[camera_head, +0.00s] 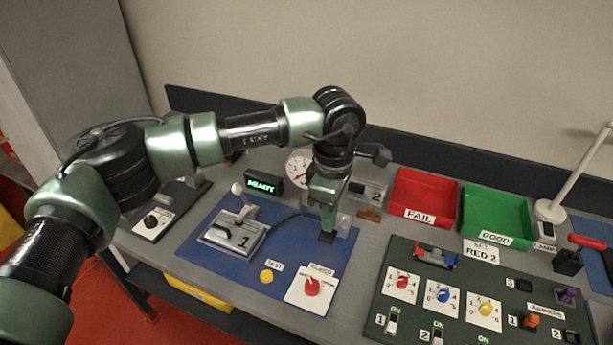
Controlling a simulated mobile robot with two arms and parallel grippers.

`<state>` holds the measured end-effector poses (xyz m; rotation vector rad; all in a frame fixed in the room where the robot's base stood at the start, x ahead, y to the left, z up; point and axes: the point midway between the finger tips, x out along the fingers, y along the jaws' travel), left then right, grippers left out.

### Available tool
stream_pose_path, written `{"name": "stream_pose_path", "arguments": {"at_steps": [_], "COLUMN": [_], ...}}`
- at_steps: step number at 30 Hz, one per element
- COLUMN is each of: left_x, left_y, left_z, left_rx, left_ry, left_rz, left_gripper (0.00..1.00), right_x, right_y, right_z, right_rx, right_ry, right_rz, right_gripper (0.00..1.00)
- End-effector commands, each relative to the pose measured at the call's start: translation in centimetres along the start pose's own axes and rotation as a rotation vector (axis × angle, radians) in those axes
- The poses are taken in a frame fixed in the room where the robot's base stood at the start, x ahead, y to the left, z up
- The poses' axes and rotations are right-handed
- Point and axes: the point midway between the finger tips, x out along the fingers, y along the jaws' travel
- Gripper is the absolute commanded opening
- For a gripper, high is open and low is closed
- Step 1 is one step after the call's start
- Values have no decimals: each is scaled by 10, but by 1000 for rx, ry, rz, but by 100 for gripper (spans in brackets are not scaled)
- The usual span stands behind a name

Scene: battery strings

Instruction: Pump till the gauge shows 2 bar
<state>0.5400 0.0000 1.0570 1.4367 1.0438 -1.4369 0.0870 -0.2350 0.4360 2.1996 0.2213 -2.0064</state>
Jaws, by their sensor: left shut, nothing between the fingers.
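A round white gauge (298,170) stands behind the blue mat, partly hidden by my left arm. Its needle is too small to read. I cannot tell for sure which thing is the pump. A grey lever unit marked 1 (236,236) sits on the blue mat, its white-knobbed lever (240,197) raised. A black block with a red handle (585,243) stands at the far right. My left gripper (327,238) is shut and empty, pointing down over the mat's right part, right of the lever unit. My right gripper is not in view.
A small green-lit display (264,184) stands behind the blue mat (205,255). A red FAIL tray (425,195), a green GOOD tray (499,212) and a dark switch panel (405,257) lie to the right.

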Motion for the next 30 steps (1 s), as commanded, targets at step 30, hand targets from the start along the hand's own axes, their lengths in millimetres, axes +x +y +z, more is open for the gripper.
{"name": "stream_pose_path", "arguments": {"at_steps": [30], "left_x": [36], "left_y": [-3], "left_z": [0], "left_rx": [-2], "left_ry": [0], "left_rz": [3], "left_gripper": [0], "right_x": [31], "right_y": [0], "right_z": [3], "right_rx": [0], "right_ry": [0], "right_rz": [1], "right_gripper": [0]}}
